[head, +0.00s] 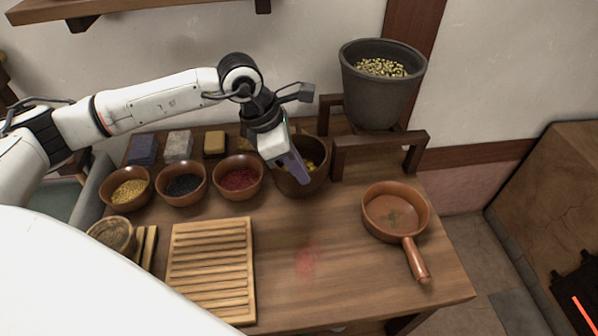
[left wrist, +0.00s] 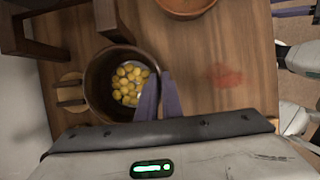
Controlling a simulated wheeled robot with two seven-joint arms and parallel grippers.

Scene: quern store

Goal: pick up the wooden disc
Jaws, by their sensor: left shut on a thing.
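A pale round wooden piece, which looks like the wooden disc (left wrist: 70,82), lies on the table behind the brown pot, with a dark bar across it. In the head view I cannot make it out. The brown pot (head: 311,185) holds yellow pieces and also shows in the left wrist view (left wrist: 97,100). My left gripper (head: 301,178) reaches down over the pot. In the left wrist view its purple fingers (left wrist: 160,95) straddle the pot's wall, shut on it, apart from the disc.
Bowls of yellow (head: 129,190), dark (head: 184,186) and red (head: 238,178) contents stand left of the pot. A slatted board (head: 211,268) lies in front. A handled pan (head: 396,212) is at right. A dark stand (head: 375,145) bears a grey bucket (head: 378,95). The front middle is clear.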

